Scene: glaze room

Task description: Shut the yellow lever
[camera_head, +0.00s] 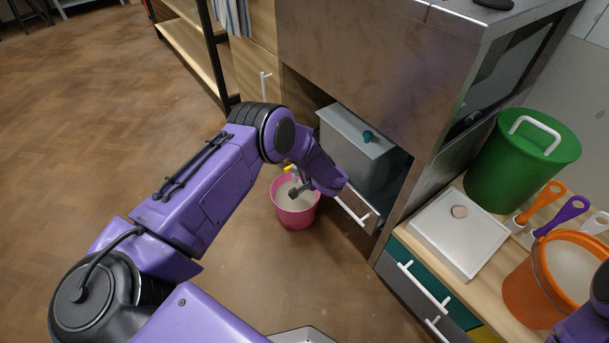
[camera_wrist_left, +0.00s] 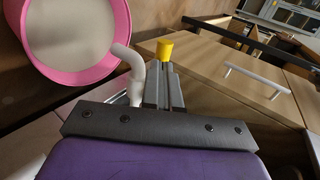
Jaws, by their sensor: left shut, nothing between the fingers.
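The yellow lever (camera_head: 290,168) shows as a small piece just above the pink bucket in the head view. In the left wrist view its yellow end (camera_wrist_left: 165,49) is right at the tips of my left gripper (camera_wrist_left: 164,68), and I cannot tell whether they touch. My left gripper (camera_head: 294,191) is shut and empty, over the bucket's opening in the head view. A curved white spout (camera_wrist_left: 135,70) stands beside the fingers, with its mouth toward the bucket. The lever's base is hidden behind the fingers. My right gripper is out of view.
The pink bucket (camera_head: 296,218) holds pale liquid and stands on the floor below. A grey box with a teal knob (camera_head: 367,136) sits in the cabinet recess. A counter at right bears a green lidded bin (camera_head: 520,165) and an orange bucket (camera_head: 530,287). Floor at left is clear.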

